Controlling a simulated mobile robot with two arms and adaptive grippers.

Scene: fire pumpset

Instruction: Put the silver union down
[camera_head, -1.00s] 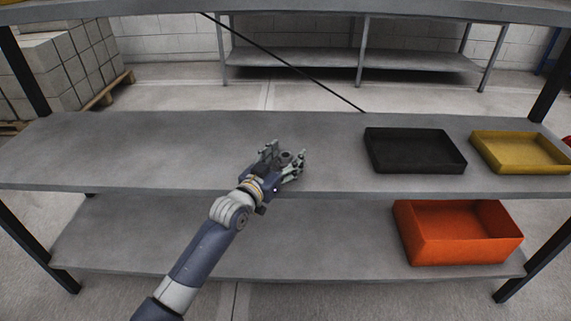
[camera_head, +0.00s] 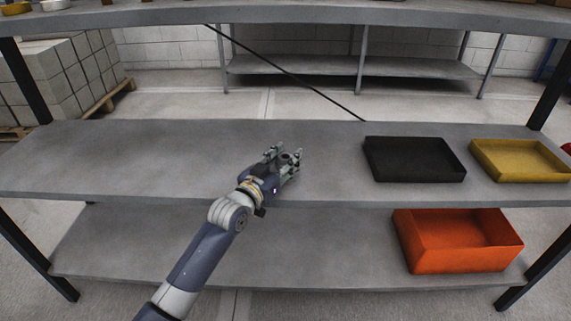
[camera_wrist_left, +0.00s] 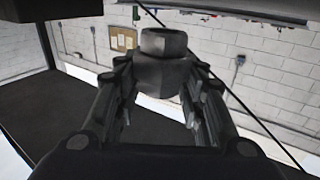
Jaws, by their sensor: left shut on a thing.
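The silver union (camera_wrist_left: 162,68) is a grey fitting with a round threaded top and a faceted body. In the left wrist view it sits upright between the fingertips of my left gripper (camera_wrist_left: 160,90), which is shut on it. In the head view my left gripper (camera_head: 284,160) is over the middle shelf (camera_head: 130,155), left of the black tray, and the union (camera_head: 286,157) shows small and dark between its fingers. I cannot tell from these views whether the union touches the shelf. My right gripper is not in view.
A black tray (camera_head: 455,176) and a yellow tray (camera_head: 545,176) stand on the right of the middle shelf. An orange bin (camera_head: 465,261) stands on the lower shelf. The left of the middle shelf is clear. An upper shelf (camera_head: 300,14) crosses the top.

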